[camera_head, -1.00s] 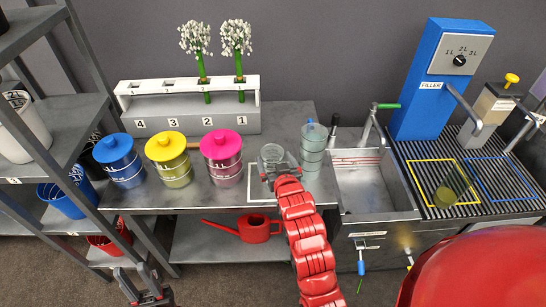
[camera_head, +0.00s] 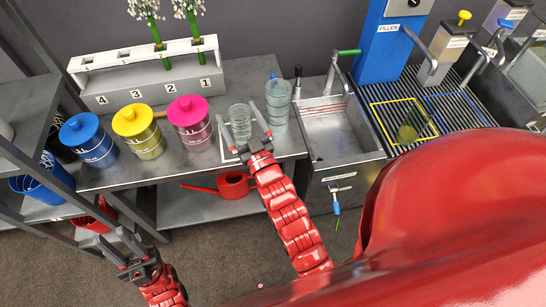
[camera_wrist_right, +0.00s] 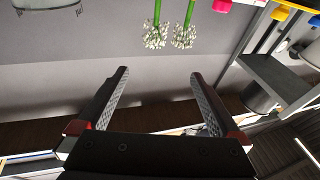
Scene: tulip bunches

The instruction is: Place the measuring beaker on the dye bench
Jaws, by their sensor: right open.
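The measuring beaker (camera_head: 240,117), a clear glass, stands upright on the dye bench (camera_head: 200,168), at the white outlined square near the bench's front edge. My right gripper (camera_head: 242,121) is open; in the head view its fingers show on either side of the beaker. The right wrist view seems upside down and shows nothing between these fingers (camera_wrist_right: 158,100). A clear rim (camera_wrist_right: 45,5) at its top left edge may be the beaker. My left gripper (camera_head: 112,240) looks open and empty, in front of the bench at lower left.
A taller greenish cylinder (camera_head: 278,104) stands close right of the beaker. Pink (camera_head: 190,124), yellow (camera_head: 138,131) and blue (camera_head: 88,140) lidded pots stand left. A numbered flower rack (camera_head: 150,78) is behind. The sink (camera_head: 340,133) and blue filler (camera_head: 388,45) are at right.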

